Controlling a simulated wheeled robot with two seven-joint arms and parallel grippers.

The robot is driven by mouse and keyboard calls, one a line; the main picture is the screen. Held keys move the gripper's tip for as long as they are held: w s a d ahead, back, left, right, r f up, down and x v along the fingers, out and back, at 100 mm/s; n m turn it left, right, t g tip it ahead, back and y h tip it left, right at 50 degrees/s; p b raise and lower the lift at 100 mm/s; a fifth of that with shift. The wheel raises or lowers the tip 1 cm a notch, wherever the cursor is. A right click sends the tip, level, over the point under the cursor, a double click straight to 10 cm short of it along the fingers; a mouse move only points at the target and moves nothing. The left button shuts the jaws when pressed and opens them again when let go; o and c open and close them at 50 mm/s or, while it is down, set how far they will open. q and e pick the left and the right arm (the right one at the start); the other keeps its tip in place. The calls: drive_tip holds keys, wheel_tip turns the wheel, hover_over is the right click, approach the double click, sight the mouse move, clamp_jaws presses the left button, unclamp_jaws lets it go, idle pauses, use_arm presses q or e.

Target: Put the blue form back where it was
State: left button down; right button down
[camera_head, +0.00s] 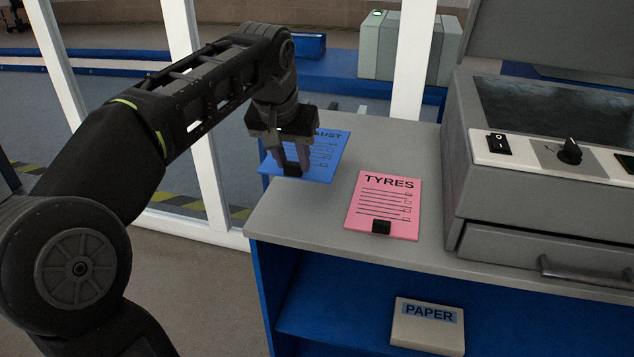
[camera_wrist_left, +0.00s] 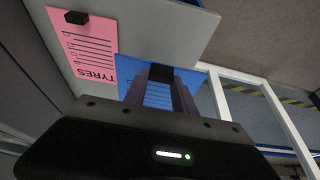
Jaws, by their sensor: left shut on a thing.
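The blue form (camera_head: 325,160) is a flat sheet with a dark tab at its near edge and a heading ending in "UST". It is at the left end of the grey counter, with its left part reaching past the counter's edge. My left gripper (camera_head: 292,170) is over it, pointing down, shut on the dark tab. In the left wrist view the blue form (camera_wrist_left: 158,95) shows between the fingers (camera_wrist_left: 160,85). I cannot tell whether the form touches the counter. My right gripper is not in view.
A pink TYRES form (camera_head: 384,203) lies on the grey counter (camera_head: 290,215), right of the blue form. A grey machine (camera_head: 545,185) with a switch, knob and drawer stands on the right. A PAPER pack (camera_head: 428,326) sits on the blue shelf below. White posts stand behind.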

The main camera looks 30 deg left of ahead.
use_arm(q)
drive_tip(key=shift+s, duration=0.1)
drive_tip(key=shift+f+b, duration=0.3)
drive_tip(key=shift+f, duration=2.8)
drive_tip(key=shift+f, duration=1.9)
drive_tip(key=shift+f, duration=0.15)
drive_tip(key=c, duration=1)
unclamp_jaws()
